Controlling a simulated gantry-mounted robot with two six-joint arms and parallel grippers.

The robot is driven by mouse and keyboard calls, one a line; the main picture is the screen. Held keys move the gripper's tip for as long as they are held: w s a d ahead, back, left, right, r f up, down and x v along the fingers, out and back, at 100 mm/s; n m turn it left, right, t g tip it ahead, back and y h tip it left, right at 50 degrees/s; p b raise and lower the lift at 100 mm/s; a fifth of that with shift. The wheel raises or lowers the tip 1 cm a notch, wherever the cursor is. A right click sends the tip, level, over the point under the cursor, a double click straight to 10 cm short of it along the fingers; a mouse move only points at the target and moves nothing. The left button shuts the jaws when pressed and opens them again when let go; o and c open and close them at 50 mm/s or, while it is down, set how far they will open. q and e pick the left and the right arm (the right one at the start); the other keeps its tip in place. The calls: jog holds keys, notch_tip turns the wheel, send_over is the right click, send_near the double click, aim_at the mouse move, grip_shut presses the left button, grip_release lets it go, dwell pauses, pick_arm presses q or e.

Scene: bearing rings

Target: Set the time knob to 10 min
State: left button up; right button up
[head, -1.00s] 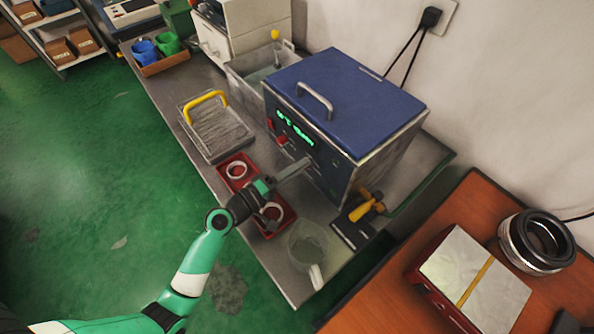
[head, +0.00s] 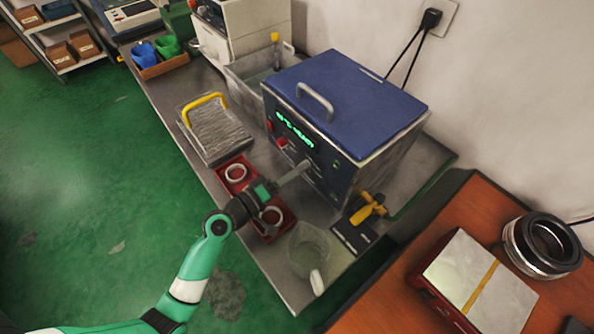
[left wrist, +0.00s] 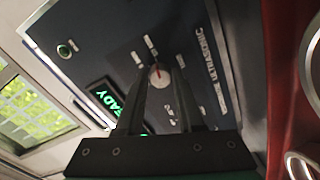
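The blue-lidded ultrasonic cleaner (head: 345,100) stands on the metal bench. A pale round knob (left wrist: 159,74) with a red mark sits on the panel, ringed by small white labels too blurred to read. I cannot read its setting. My left gripper (left wrist: 163,88) points at the panel with its two fingers apart, one on each side of the knob; contact is unclear. In the head view the left gripper (head: 303,166) hides the knob. My right gripper is out of view.
Red trays with pale rings (head: 235,173) lie below my left arm. A clear beaker (head: 308,250) stands near the bench's front edge. A yellow-handled tool (head: 368,207) lies beside the cleaner, and a yellow-handled basket (head: 213,130) stands to its left.

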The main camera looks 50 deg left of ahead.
pick_arm(q)
jog(key=o, duration=0.3)
jog(key=s, duration=1.1)
jog(key=shift+s+a+r, duration=0.25)
jog(key=shift+s+a, duration=0.1)
jog(key=shift+a, duration=0.05)
